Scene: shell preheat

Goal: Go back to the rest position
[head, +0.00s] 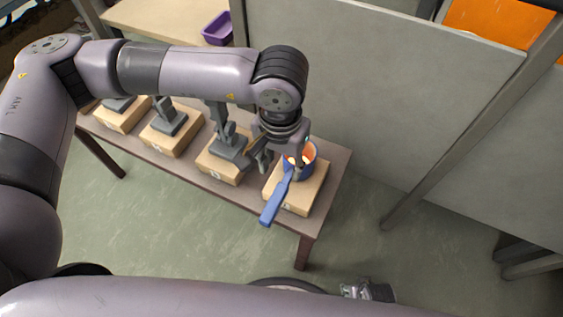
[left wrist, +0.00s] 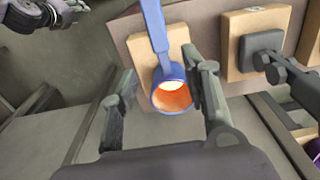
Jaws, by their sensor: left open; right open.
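My left gripper (head: 277,158) is open above the right end of the bench. Beside it is a blue long-handled cup (head: 272,206) with a glowing orange inside, resting on the rightmost wooden block (head: 310,192). In the left wrist view, the cup (left wrist: 160,40) shows beyond my open fingers (left wrist: 165,85), close to the right finger. I cannot tell whether they touch. My right gripper (head: 366,291) is at the lower edge of the head view and also in the top left corner of the left wrist view (left wrist: 42,12). It is open, and I see nothing held in it.
Several wooden blocks with grey fixtures (head: 228,150) stand in a row along the bench (head: 338,172). Grey panels (head: 360,90) rise behind it. A purple bin (head: 217,29) sits on a table at the back. The floor in front is clear.

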